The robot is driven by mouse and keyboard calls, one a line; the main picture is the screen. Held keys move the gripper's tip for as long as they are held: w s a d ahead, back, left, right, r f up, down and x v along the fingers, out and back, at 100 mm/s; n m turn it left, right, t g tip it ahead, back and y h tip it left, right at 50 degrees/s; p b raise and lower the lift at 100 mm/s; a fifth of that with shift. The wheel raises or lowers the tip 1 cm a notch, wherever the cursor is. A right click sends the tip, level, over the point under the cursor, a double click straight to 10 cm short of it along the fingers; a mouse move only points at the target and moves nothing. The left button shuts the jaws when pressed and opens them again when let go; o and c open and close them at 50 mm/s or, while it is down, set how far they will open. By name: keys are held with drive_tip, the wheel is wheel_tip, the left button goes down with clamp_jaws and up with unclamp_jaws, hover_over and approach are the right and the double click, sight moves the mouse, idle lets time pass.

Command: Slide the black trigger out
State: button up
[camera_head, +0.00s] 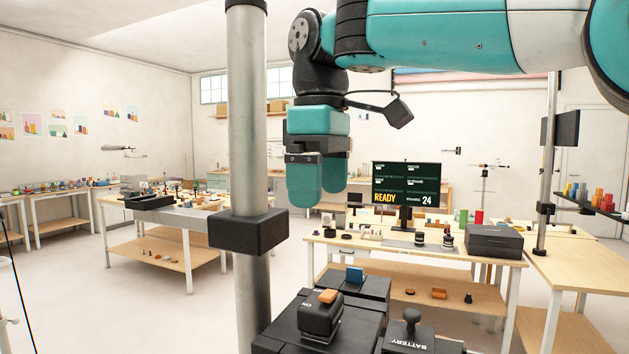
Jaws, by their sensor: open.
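My gripper (318,196) hangs from the arm in the upper middle, its teal fingers pointing down in the air. It is open and I see nothing held in it. I cannot pick out a black trigger with certainty. Small dark items stand on the wooden table ahead, including a round black piece (345,235), a dark upright piece (419,238) and another dark piece (448,241). They are too small to name. My gripper is apart from them and appears nearer to the camera.
The wooden table (390,253) ahead carries a black case (495,241) and a dark screen (406,185) reading READY and 24. A left table (175,214) holds a black tray (149,202). A side table (580,262) stands right. Open floor (130,315) lies at left.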

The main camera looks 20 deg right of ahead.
sight(321, 299)
wheel_tip(321, 299, down, 17)
drive_tip(key=shift+w+d+r+p, duration=0.1)
drive_tip(key=shift+w+d+p, duration=0.05)
drive_tip(key=shift+p, duration=0.45)
drive_tip(key=shift+c, duration=0.2)
drive_tip(key=c, duration=1.1)
drive_tip(key=shift+o, duration=0.2)
drive_tip(key=shift+w+d+p, duration=0.95)
drive_tip(key=shift+w+d, duration=0.8)
drive_tip(key=shift+w, duration=0.05)
idle(2.0)
idle(0.4)
drive_tip(key=shift+w+d+r+p, duration=0.15)
drive_tip(key=shift+r+p, duration=2.2)
drive_tip(key=shift+r, duration=0.15)
